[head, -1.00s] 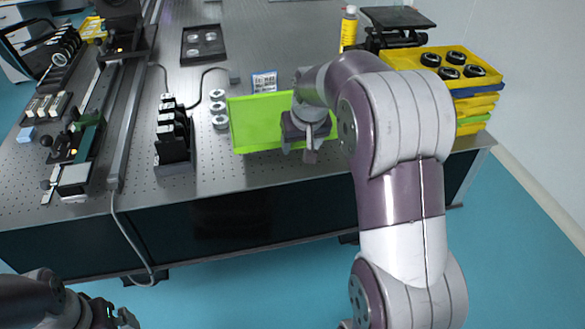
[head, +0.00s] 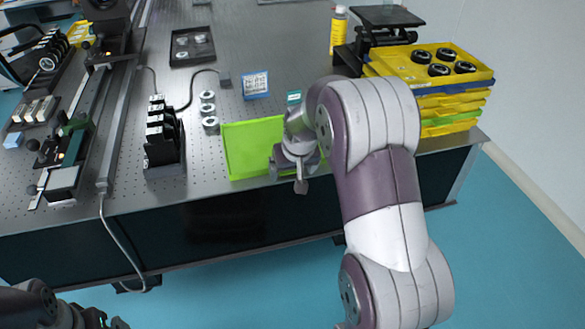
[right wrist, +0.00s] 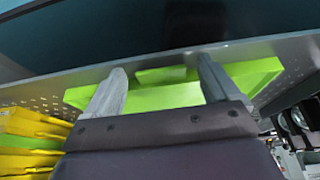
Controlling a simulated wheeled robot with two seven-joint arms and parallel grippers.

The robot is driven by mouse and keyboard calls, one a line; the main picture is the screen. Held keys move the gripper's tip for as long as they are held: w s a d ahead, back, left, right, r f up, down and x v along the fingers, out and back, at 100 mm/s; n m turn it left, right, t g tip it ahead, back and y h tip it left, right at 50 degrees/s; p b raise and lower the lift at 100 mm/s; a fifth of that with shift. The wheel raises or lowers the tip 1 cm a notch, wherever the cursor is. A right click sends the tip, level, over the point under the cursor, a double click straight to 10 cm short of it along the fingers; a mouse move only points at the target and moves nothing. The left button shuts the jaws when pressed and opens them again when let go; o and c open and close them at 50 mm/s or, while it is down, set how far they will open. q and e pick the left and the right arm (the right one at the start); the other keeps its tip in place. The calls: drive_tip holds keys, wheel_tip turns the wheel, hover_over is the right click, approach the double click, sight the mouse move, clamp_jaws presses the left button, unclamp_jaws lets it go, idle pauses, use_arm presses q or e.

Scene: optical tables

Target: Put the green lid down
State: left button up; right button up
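The green lid (head: 250,150) is a bright green rectangular panel with a raised rim. In the head view it shows low over the front part of the table, close to the front edge; I cannot tell whether it touches the tabletop. My right gripper (head: 298,182) is at its right part, and the arm hides that end. In the right wrist view the two fingers of my right gripper (right wrist: 162,85) stand well apart, with a raised green part of the lid (right wrist: 165,97) between them. My left gripper (head: 95,318) shows only partly at the bottom left, away from the table.
Silver rings (head: 208,110) and a black mount (head: 162,135) stand left of the lid. A small labelled card (head: 255,85) and a teal box (head: 294,97) are behind it. Yellow stacked trays (head: 440,75) stand at the right. The front edge is close.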

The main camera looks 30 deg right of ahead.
drive_tip(key=shift+r, duration=0.1)
drive_tip(key=p+v, duration=0.2)
drive_tip(key=v, duration=1)
drive_tip(key=s+a+f+n+g, duration=0.1)
drive_tip(key=s+a+f, duration=0.4)
drive_tip(key=s, duration=0.2)
drive_tip(key=s+a+f+n+g+y, duration=0.1)
drive_tip(key=s+a+f+n+g, duration=0.1)
drive_tip(key=s+a+f, duration=0.4)
drive_tip(key=shift+s, duration=1.2)
wheel_tip(320, 180, up, 15)
drive_tip(key=p, duration=1.5)
drive_tip(key=shift+o, duration=0.2)
